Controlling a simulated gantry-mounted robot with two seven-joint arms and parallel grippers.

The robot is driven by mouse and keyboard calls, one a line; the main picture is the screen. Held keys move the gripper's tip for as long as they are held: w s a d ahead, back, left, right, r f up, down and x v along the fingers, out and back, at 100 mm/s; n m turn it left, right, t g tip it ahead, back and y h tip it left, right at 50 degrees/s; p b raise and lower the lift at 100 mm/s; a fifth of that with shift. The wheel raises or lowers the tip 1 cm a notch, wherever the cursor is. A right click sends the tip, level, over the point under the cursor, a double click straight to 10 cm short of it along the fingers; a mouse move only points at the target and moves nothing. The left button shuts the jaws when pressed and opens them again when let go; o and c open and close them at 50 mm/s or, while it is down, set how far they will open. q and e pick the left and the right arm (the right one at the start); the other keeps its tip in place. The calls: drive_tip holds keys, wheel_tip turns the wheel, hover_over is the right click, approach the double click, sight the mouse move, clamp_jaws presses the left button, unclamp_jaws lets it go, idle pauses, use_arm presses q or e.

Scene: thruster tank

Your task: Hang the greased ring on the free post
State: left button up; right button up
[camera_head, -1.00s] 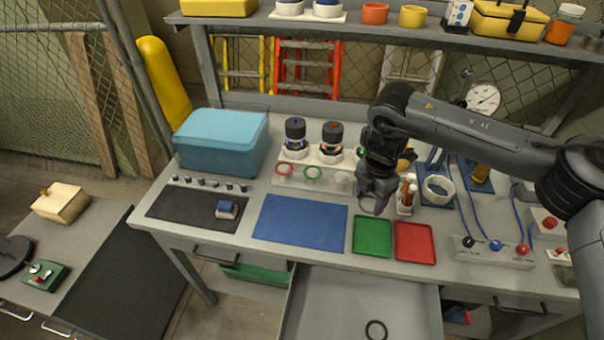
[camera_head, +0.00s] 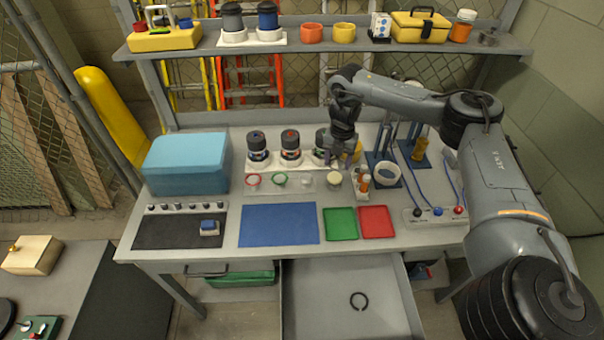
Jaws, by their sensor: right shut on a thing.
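My right gripper (camera_head: 328,157) points down at the back of the bench, close in front of the third thruster (camera_head: 322,138). It is shut on the greased ring, which is too small and dark to make out clearly between the fingers. I cannot tell which post is free. My left gripper is out of view.
The blue mat (camera_head: 279,224), green tray (camera_head: 340,223) and red tray (camera_head: 377,221) are empty.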

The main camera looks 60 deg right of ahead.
drive_tip(key=b, duration=0.2)
hover_over(306, 178)
wheel_tip(306, 178, down, 6)
drive_tip(key=shift+f, duration=2.2)
drive_tip(key=shift+f, duration=0.1)
drive_tip(key=o, duration=1)
wheel_tip(306, 178, up, 12)
drive_tip(key=p, duration=0.1)
